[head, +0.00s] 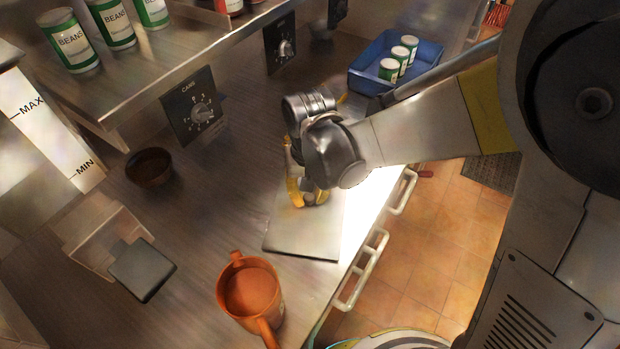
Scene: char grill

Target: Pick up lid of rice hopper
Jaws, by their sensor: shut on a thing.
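The lid (305,228) is a flat grey metal plate near the counter's front edge, in the middle of the head view. My gripper (308,192), with yellow showing on its fingers, is over the far part of the plate and shut on the lid. The wrist hides the far part of the lid and most of the grip. I cannot tell whether the lid rests on the counter or is held just above it. The rice hopper (42,130), a pale container marked MAX and MIN, stands at the far left.
An orange jug (250,290) stands close to the lid on the near counter. A chute with a dark grey flap (142,270) and a small brown bowl (150,167) are at left. A blue tray (425,65) holds several cans at the back. White handles (362,268) line the counter front.

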